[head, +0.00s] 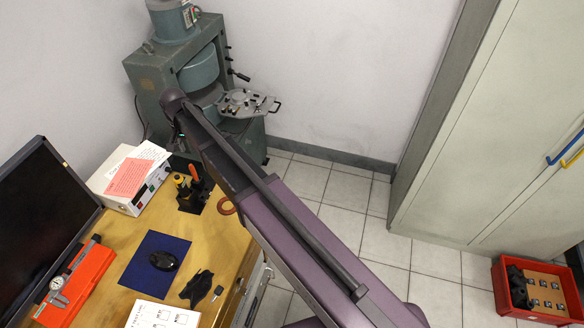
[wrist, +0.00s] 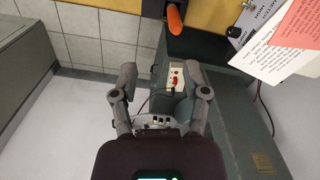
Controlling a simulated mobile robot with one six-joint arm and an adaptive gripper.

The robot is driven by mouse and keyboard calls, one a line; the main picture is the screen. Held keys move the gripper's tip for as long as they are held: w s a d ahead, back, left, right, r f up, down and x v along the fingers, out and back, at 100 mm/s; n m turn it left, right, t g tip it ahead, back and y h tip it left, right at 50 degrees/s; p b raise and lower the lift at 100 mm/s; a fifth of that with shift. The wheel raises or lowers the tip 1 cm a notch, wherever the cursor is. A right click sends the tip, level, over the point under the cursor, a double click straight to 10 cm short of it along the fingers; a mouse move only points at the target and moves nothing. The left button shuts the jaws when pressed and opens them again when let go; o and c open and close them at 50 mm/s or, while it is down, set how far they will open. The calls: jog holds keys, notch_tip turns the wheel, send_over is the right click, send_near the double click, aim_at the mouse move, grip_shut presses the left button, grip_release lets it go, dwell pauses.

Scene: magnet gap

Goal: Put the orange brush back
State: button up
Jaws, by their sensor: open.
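The orange brush shows as an orange handle (head: 194,173) at the black holder (head: 191,200) on the wooden bench. The handle (wrist: 174,20) also shows at the top of the wrist view, over a dark block. I cannot tell how deep it sits in the holder, and its bristles are hidden. My gripper (wrist: 160,80) is open and empty in the wrist view, its two fingers spread apart. The handle lies beyond the fingertips and does not touch them. In the head view my arm reaches past the bench, and its fingers are not clear.
A yellow-handled tool (head: 181,182) is beside the orange handle. A white instrument box (head: 130,180) with papers, a blue mat (head: 140,278) and an orange ring (head: 227,206) are on the bench. A green magnet machine (head: 155,85) stands behind.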

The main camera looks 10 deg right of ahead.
jog(key=s+d+n, duration=0.1)
jog(key=s+d, duration=0.5)
jog(key=d, duration=0.5)
jog(key=s+d+n, duration=0.1)
jog(key=s+d, duration=0.5)
jog(key=d, duration=0.5)
jog(key=s+d+n, duration=0.1)
jog(key=s+d, duration=0.6)
jog(key=d, duration=0.4)
jog(key=shift+d, duration=0.15)
